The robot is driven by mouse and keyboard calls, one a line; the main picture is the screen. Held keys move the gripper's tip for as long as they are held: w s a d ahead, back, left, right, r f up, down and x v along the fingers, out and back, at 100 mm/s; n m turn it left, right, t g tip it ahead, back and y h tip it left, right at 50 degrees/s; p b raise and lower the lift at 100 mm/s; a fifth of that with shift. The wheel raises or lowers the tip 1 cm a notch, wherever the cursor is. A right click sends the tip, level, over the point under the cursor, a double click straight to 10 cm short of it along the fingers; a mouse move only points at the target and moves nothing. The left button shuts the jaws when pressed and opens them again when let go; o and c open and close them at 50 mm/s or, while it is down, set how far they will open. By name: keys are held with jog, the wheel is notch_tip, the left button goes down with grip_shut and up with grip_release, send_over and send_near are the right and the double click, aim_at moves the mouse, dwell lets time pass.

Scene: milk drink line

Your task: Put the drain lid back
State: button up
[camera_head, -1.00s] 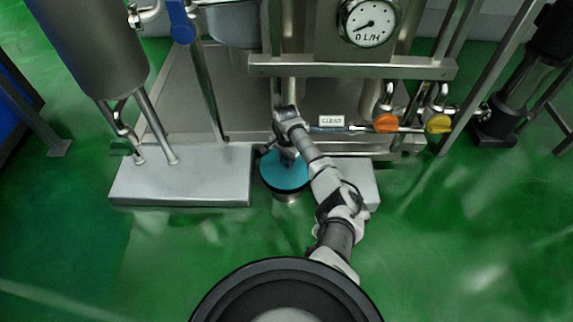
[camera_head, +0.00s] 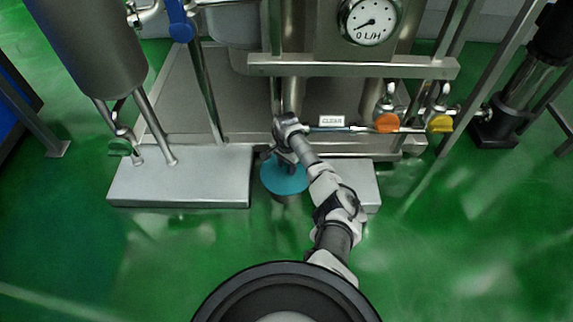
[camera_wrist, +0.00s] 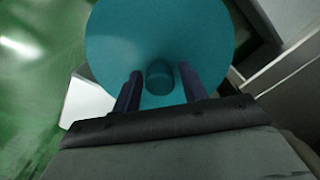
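The drain lid is a round teal disc (camera_head: 284,180) with a small knob in its middle. In the head view it lies over a short metal drain cylinder (camera_head: 287,198), most of which it hides; I cannot tell whether it is fully seated. In the wrist view the lid (camera_wrist: 110,40) fills the upper middle. My gripper (camera_wrist: 160,80) is just above it, with one dark finger on each side of the knob. A narrow strip of teal shows between each finger and the knob, so the fingers look open around it and not pressed on it.
A grey plinth (camera_head: 180,190) stands close to the lid's left and another (camera_head: 362,185) to its right. Behind are the machine's steel frame (camera_head: 350,66), orange (camera_head: 386,123) and yellow (camera_head: 439,123) valve handles. The green floor (camera_head: 450,240) is free in front.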

aim_at(286, 164)
jog(key=shift+o, duration=0.3)
notch_tip(286, 164, up, 13)
jog(key=p, duration=0.4)
jog(key=shift+p, duration=0.3)
jog(key=shift+r, duration=0.1)
